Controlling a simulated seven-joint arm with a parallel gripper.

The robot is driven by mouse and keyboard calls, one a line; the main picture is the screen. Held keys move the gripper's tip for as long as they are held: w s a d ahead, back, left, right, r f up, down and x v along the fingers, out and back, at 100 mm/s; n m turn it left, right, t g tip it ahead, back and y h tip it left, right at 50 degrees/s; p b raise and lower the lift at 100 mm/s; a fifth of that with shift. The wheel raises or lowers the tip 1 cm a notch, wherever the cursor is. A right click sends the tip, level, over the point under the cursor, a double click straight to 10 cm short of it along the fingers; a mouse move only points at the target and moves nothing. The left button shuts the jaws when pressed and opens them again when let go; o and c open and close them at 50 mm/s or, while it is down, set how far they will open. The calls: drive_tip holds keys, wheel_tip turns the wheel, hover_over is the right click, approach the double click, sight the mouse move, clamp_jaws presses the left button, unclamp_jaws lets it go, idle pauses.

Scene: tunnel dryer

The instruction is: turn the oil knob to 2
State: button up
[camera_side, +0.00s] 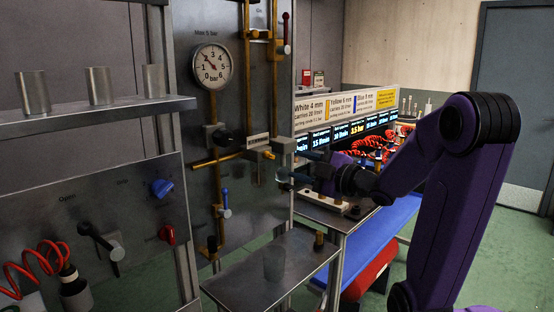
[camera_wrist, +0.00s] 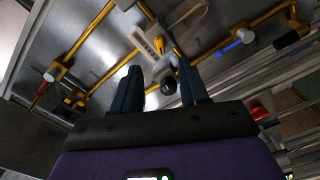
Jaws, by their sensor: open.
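My gripper (camera_side: 279,162) is open at the right part of the upright metal panel (camera_side: 185,75), close to the brass pipework. In the wrist view my gripper (camera_wrist: 158,65) has its two dark fingers apart, with nothing held between them. A pale plate with small marks (camera_wrist: 152,38) and a small yellow part (camera_wrist: 159,45) shows just beyond the fingertips. A round black knob-like part (camera_wrist: 169,85) appears between the fingers. I cannot tell which part is the oil knob, and no number 2 is readable on it. A small labelled plate (camera_side: 257,141) shows left of my gripper.
A pressure gauge (camera_side: 211,66) and brass pipes are on the panel. A blue-handled valve (camera_side: 224,203) hangs lower. Blue (camera_side: 161,187) and red (camera_side: 167,235) knobs are further left.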

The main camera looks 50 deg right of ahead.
sight(273, 157)
drive_tip(key=shift+w, duration=4.2)
clamp_jaws()
